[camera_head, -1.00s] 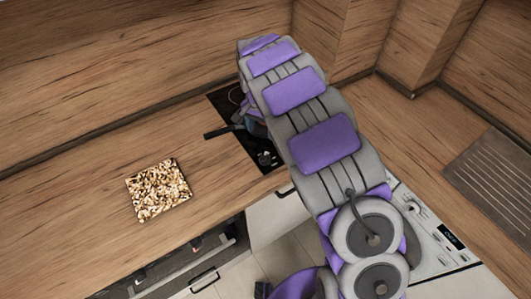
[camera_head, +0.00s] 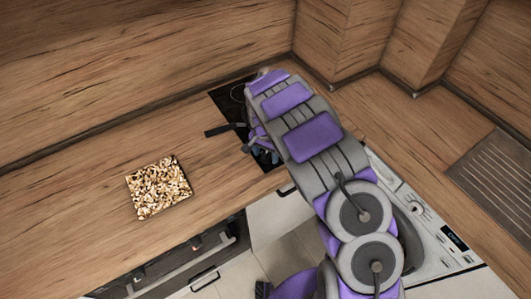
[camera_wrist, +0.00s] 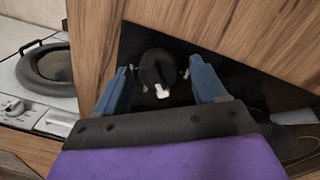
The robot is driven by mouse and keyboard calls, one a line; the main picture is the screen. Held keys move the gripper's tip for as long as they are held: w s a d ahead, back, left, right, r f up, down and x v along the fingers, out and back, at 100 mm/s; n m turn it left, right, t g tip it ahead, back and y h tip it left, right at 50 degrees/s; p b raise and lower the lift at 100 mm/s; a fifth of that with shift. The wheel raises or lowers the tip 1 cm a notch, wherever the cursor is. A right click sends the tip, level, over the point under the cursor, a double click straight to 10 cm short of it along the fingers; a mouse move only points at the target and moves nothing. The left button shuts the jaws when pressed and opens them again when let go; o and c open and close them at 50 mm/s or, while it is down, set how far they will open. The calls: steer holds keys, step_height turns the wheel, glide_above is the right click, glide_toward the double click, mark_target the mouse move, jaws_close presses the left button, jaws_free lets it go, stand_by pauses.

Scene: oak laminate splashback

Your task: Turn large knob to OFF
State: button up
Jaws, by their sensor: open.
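The large knob (camera_wrist: 154,67) is black and round with a white pointer mark, and it stands on the black hob panel (camera_wrist: 225,72). In the wrist view my gripper (camera_wrist: 162,72) is open, with one blue finger on each side of the knob. I see gaps between the fingers and the knob; contact is not visible. In the head view my gripper (camera_head: 262,152) is over the front part of the black hob (camera_head: 230,103), and my arm hides much of it. The knob cannot be made out there.
A dark handle (camera_head: 218,131) reaches left over the hob edge. A patterned square board (camera_head: 159,187) lies on the wooden counter (camera_head: 95,185). A white washing machine (camera_head: 432,228) stands at the right. A grooved brown panel (camera_head: 495,170) is set in the right counter.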

steer(key=shift+d, duration=0.1)
steer(key=c, duration=1.1)
steer(key=shift+o, duration=0.2)
steer(key=shift+r+n+p, duration=0.1)
steer(key=shift+n+p, duration=0.2)
steer(key=shift+n, duration=0.1)
steer(key=n+p, duration=0.2)
steer(key=n, duration=0.1)
steer(key=shift+r+n, duration=0.1)
steer(key=shift+n, duration=0.3)
steer(key=n+p, duration=0.3)
steer(key=n, duration=0.2)
steer(key=shift+a, duration=0.2)
steer(key=shift+n, duration=0.3)
